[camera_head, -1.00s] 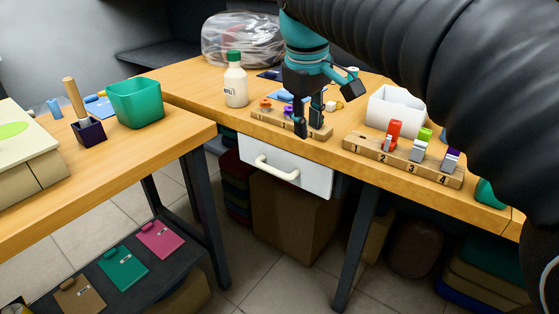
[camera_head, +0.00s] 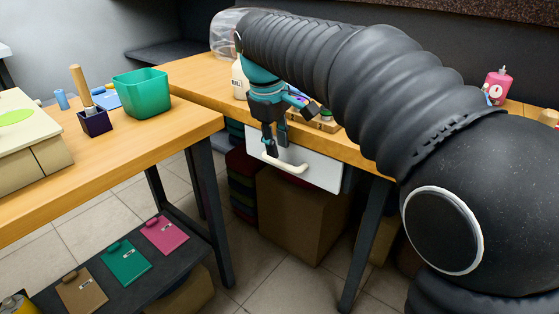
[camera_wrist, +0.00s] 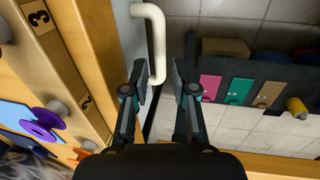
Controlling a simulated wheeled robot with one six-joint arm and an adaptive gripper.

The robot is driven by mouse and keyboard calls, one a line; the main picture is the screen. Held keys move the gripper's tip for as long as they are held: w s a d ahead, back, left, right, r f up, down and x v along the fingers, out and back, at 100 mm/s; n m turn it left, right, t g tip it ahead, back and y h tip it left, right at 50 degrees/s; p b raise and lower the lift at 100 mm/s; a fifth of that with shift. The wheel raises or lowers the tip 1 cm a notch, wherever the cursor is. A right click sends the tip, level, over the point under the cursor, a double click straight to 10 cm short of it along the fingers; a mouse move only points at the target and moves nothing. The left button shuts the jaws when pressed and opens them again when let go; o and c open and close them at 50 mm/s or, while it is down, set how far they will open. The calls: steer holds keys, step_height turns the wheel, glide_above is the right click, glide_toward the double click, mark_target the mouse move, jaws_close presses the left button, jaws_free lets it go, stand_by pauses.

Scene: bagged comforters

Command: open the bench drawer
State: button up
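The bench drawer has a white front (camera_head: 318,170) just under the bench's front edge, and it looks closed. Its pale bar handle (camera_head: 285,163) runs across the front. My gripper (camera_head: 275,148) points down at the left part of the handle, close to the drawer front. In the wrist view the handle (camera_wrist: 158,45) runs from the top down toward the space between my spread fingertips (camera_wrist: 164,82). The fingers are open, with a gap between them. I cannot tell whether a finger touches the handle.
The wooden bench (camera_head: 195,75) carries a bagged comforter (camera_head: 224,32), a white bottle (camera_head: 239,78) and numbered wooden blocks (camera_wrist: 85,103). A side table (camera_head: 150,145) with a green bin (camera_head: 142,95) stands left. A cardboard box (camera_head: 300,215) sits below the drawer. Open floor lies between the tables.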

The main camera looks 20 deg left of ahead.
mark_target(280, 162)
steer(key=shift+w+d+f+b, duration=0.15)
steer(key=shift+w+f, duration=0.1)
steer(key=shift+f, duration=0.85)
steer(key=shift+w+f+b, duration=0.15)
steer(key=shift+w+f, duration=0.05)
steer(key=shift+f, duration=0.9)
jaws_close()
